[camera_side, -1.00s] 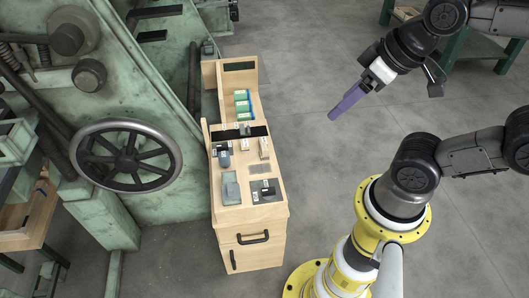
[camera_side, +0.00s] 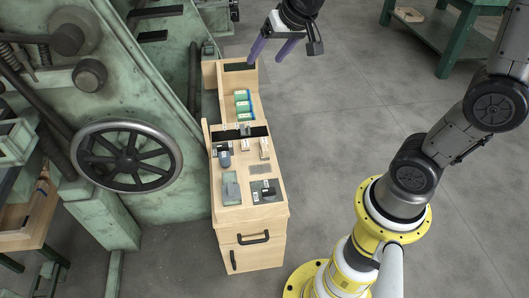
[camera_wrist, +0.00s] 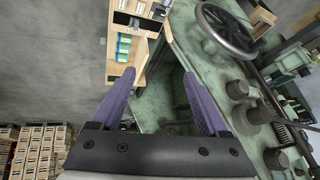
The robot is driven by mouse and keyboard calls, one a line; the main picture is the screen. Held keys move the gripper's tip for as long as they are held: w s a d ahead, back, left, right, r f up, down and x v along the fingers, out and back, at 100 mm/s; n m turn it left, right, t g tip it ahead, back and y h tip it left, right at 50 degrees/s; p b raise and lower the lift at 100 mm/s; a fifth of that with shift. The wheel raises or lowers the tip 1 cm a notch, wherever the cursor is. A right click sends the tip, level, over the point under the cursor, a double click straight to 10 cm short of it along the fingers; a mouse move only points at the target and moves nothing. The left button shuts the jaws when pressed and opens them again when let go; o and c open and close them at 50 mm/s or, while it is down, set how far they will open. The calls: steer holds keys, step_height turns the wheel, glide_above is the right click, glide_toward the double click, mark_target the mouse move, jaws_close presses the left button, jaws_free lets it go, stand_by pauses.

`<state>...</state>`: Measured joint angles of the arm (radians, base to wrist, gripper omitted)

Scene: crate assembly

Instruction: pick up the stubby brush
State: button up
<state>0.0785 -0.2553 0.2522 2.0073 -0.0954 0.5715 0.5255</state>
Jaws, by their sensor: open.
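My gripper (camera_side: 265,61) has two purple fingers spread apart with nothing between them. It hangs at the far end of the wooden cabinet (camera_side: 250,255), above and to the right of it in the side view. In the wrist view my gripper (camera_wrist: 158,74) shows empty, and the cabinet (camera_wrist: 143,60) lies beyond the fingertips. Several small items stand on the cabinet's near top, including a dark grey upright piece (camera_side: 224,159) and a pale block-like item (camera_side: 264,147). They are too small to tell which is the stubby brush.
Green-and-white boxes (camera_side: 242,102) stand on the cabinet's farther section. A green machine with a handwheel (camera_side: 127,154) stands close along the cabinet's left side. A green table (camera_side: 447,30) is at the back right.

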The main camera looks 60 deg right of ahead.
steer(key=w+d+f+m+g, duration=0.1)
steer(key=w+d+f, duration=0.2)
steer(key=w+f, duration=0.4)
steer(key=m+g, duration=0.2)
steer(key=g, duration=0.2)
glide_above(265, 147)
steer(key=s+a, duration=0.1)
step_height(265, 147, down, 23)
steer(key=f, duration=0.7)
steer(key=shift+w+d+f, duration=0.2)
steer(key=shift+d+f, duration=0.15)
steer(key=shift+w+d+f, duration=0.1)
steer(key=shift+w+f, duration=0.05)
steer(key=shift+f, duration=0.8)
steer(key=shift+w+d+f, duration=0.1)
steer(key=shift+w+f, duration=0.05)
steer(key=shift+f, duration=0.75)
steer(key=shift+w+d+f, duration=0.1)
steer(key=shift+w+f, duration=0.05)
steer(key=shift+f, duration=0.8)
jaws_close()
